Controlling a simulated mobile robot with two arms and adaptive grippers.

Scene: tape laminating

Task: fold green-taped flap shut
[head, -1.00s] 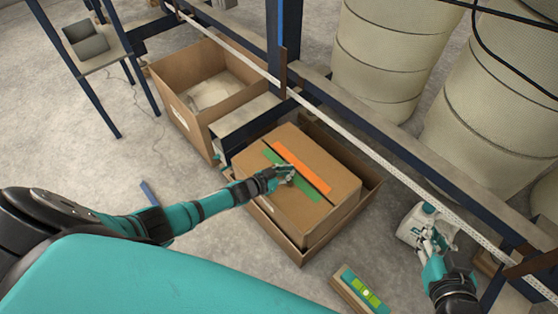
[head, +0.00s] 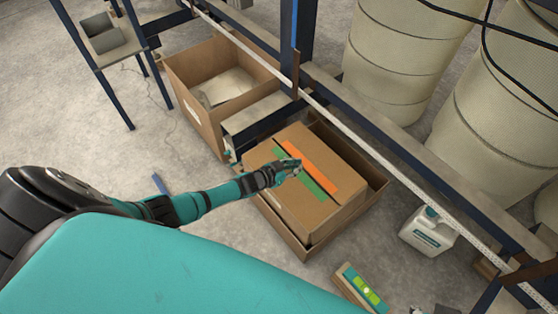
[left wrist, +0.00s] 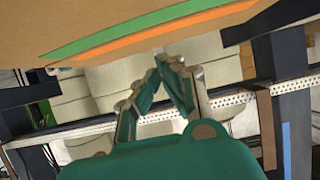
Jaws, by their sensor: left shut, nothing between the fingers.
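A cardboard box (head: 302,211) has two top flaps, one edged with green tape (head: 313,188) and one with orange tape (head: 325,177). Both flaps look nearly flat, with the strips side by side. My left gripper (head: 294,167) is shut and empty, at the green strip near the middle of the box top, hiding part of it. I cannot tell whether it touches. In the left wrist view, the green edge (left wrist: 150,32) and orange edge (left wrist: 165,38) run just beyond the closed fingertips (left wrist: 170,61). My right gripper is not in view.
The box sits inside a larger open carton (head: 292,244). Another open carton (head: 200,119) stands at upper left. A metal frame rail (head: 355,143) runs behind. A white jug (head: 427,232) and a green-labelled block (head: 362,287) are on the floor to the right.

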